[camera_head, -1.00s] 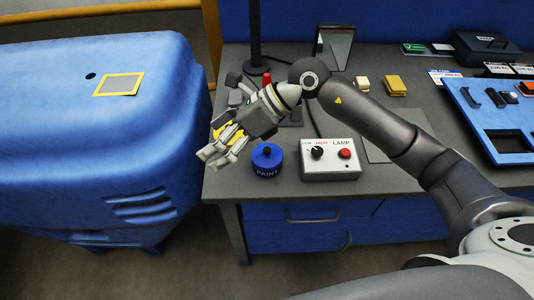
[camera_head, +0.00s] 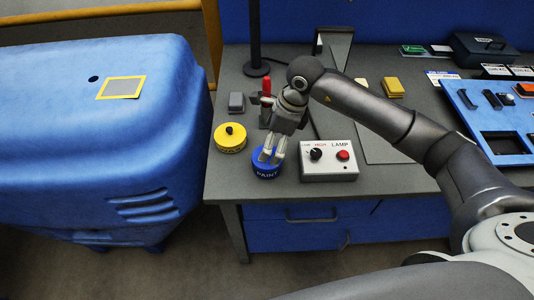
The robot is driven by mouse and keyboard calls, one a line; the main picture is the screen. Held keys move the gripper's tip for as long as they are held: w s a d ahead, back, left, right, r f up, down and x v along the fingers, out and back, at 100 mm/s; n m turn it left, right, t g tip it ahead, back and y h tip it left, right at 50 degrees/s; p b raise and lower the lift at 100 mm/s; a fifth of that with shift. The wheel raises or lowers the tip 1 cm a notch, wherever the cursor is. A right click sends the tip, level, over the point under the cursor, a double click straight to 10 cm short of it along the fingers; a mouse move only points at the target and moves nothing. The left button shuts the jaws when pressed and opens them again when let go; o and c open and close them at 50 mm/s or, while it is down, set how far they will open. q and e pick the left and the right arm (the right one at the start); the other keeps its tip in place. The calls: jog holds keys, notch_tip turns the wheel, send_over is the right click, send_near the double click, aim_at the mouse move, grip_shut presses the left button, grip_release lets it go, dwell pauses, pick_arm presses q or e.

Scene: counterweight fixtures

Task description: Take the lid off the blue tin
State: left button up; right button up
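The blue tin (camera_head: 267,174), marked PAINT, stands upright near the front edge of the grey workbench. My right gripper (camera_head: 270,160) points down over its top, with its pale fingertips at the lid. The lid's knob is hidden behind the fingers, so I cannot tell whether they grip it. The lid appears seated on the tin. My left gripper is not in view.
A yellow tin (camera_head: 230,140) with a dark knob stands left of the blue tin. A lamp control box (camera_head: 328,162) with a dial and red button stands close on the right. A red-handled tool (camera_head: 266,86) is behind.

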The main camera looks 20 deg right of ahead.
jog(key=p+x, duration=0.2)
jog(key=x, duration=0.1)
jog(key=shift+s+f, duration=0.2)
jog(key=shift+w+a+f, duration=0.1)
jog(key=shift+w+f, duration=0.05)
jog(key=shift+f, duration=0.5)
jog(key=c, duration=1.1)
jog(key=shift+r, duration=0.1)
jog(key=shift+c, duration=0.8)
jog(key=shift+s, duration=0.25)
jog(key=shift+c, duration=0.4)
